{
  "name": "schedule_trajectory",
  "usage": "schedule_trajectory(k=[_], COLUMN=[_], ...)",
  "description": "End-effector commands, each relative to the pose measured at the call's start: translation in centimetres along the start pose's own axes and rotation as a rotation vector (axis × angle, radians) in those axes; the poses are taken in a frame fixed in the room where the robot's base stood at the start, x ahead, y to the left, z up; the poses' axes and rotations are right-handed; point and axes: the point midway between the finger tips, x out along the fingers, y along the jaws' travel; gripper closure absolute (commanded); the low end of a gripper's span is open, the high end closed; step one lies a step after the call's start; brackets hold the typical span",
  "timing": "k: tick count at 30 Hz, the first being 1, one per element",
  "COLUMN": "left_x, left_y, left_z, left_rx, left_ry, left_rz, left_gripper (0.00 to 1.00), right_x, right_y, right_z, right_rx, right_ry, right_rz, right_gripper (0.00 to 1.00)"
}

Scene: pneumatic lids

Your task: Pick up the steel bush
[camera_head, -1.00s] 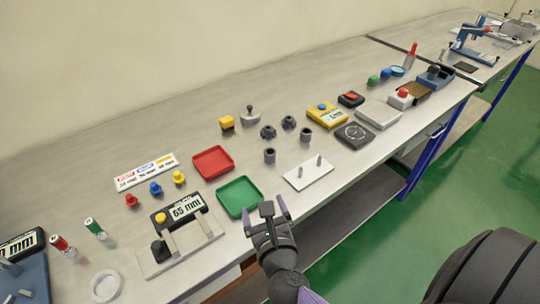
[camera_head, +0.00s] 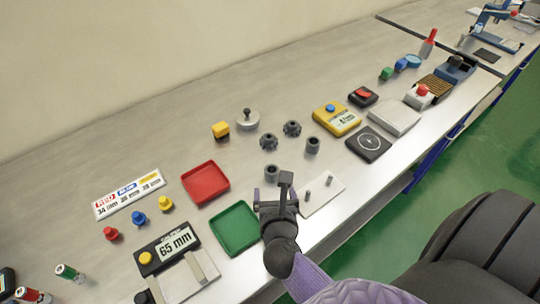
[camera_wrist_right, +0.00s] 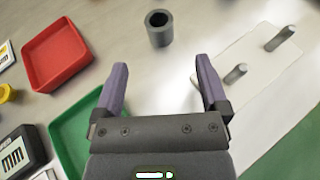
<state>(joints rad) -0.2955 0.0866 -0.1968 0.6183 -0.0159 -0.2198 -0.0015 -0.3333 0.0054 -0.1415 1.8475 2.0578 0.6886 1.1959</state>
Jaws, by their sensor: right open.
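A grey hollow steel bush (camera_head: 272,172) stands upright on the bench, just beyond my right gripper; its lower part is close behind the gripper in the head view. It also shows in the right wrist view (camera_wrist_right: 159,30), ahead of the fingers with its dark bore visible. A second, similar grey bush (camera_head: 312,146) stands farther right. My right gripper (camera_head: 273,192) is open and empty, its two purple fingers (camera_wrist_right: 162,88) apart with bare bench between them, short of the bush. My left gripper is not in view.
A green tray (camera_head: 236,229) lies left of my right gripper, and a red tray (camera_head: 205,183) beyond it. A white plate with two pins (camera_head: 322,194) lies to the right. Bare bench surrounds the bush.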

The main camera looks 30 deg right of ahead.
Motion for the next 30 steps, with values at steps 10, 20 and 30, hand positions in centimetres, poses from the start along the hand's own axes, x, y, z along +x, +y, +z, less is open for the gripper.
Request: schedule_trajectory(k=[10, 20, 30], left_x=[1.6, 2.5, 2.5], left_y=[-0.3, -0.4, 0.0], left_z=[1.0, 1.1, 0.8], left_rx=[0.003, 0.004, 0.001], left_ry=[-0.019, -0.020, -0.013], left_rz=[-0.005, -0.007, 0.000], left_gripper=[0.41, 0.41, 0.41], right_x=[6.3, 9.7, 9.7], right_y=[0.0, 0.1, 0.1], right_z=[0.1, 0.2, 0.3], right_rx=[-0.004, -0.001, -0.001], right_ry=[-0.004, 0.000, 0.000], right_rz=[-0.002, 0.000, 0.000], right_gripper=[0.06, 0.06, 0.57])
